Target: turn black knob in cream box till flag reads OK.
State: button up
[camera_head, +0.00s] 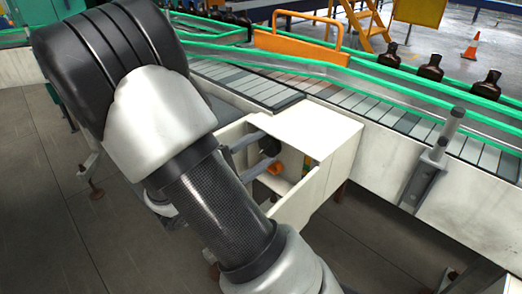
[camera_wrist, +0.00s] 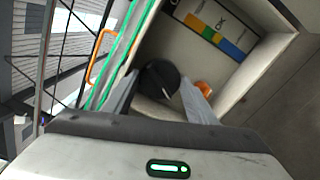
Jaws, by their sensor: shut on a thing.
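The cream box (camera_head: 322,130) is fixed at the conveyor's side, its open side facing my arm. Inside is the black knob (camera_head: 268,146), also seen in the wrist view (camera_wrist: 158,78) with a pale line on its face. My gripper (camera_head: 256,150) reaches in with its two grey fingers, one on either side of the knob; in the wrist view my gripper (camera_wrist: 160,98) is shut on the knob. A colour strip (camera_wrist: 214,36) with yellow, green and blue parts and small lettering lies on the box's inner wall. An orange piece (camera_wrist: 203,88) sits beside the knob, partly behind a finger. The flag's reading is unclear.
The box walls stand close around my fingers. A conveyor (camera_head: 345,112) with green rails (camera_head: 400,78) runs behind the box, with several amber bottles (camera_head: 430,67) on it. A metal bracket (camera_head: 432,160) stands to the right. The floor (camera_head: 350,250) in front is open.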

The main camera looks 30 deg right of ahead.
jog(key=o, duration=0.8)
jog(key=p+v, duration=0.2)
jog(key=v, duration=1.5)
jog(key=shift+a, duration=0.2)
